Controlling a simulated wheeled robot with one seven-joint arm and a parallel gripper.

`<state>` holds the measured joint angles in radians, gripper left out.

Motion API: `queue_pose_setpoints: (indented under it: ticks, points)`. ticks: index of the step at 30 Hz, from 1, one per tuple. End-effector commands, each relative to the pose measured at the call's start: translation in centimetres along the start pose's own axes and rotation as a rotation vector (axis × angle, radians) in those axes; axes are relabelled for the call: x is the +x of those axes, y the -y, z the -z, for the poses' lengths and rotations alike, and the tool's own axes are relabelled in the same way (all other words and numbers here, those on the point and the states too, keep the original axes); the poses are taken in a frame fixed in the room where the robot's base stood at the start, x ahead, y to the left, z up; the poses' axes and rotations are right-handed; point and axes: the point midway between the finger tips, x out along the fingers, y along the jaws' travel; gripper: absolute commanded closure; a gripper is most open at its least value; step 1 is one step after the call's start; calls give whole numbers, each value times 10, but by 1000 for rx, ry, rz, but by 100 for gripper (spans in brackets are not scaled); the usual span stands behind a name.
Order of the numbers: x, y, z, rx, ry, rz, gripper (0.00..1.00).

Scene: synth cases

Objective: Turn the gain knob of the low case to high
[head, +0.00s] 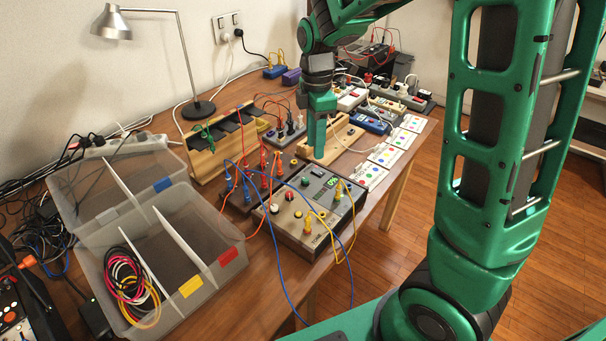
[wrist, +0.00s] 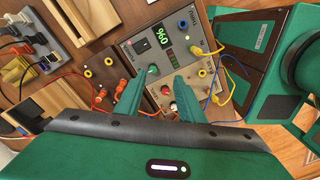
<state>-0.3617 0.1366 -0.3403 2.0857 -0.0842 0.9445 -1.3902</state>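A low grey case (head: 313,238) with a green digital readout, several knobs and plugged leads lies near the table's front edge. It also shows in the wrist view (wrist: 207,75), its readout showing digits. The labels are too small to tell which is the gain knob. My gripper (head: 318,154) points down above the case's far side. In the wrist view, the fingers of my gripper (wrist: 158,82) stand apart with nothing between them; the red knob shows in the gap.
A dark panel (head: 238,197) with orange and blue leads adjoins the case. A lidded plastic organiser (head: 205,290) with coiled cables stands at the left. A wooden rack (head: 205,165), a lamp (head: 197,110) and several instruments are behind. Blue and yellow leads loop over the case's front.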

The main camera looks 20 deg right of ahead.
Motion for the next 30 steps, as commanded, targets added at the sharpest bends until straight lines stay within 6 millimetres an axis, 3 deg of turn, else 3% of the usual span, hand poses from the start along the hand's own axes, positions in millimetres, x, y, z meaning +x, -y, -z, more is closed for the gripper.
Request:
queue_pose_setpoints:
  ticks: [3, 6, 11, 24, 30]
  points:
    - [7, -12, 19, -129, 5, 1, 65]
    - [11, -16, 25, -172, 7, 1, 65]
    - [24, -16, 25, -179, 7, 3, 65]
    - [97, -15, 24, -175, 7, 4, 65]
    - [114, -15, 23, -174, 7, 3, 65]
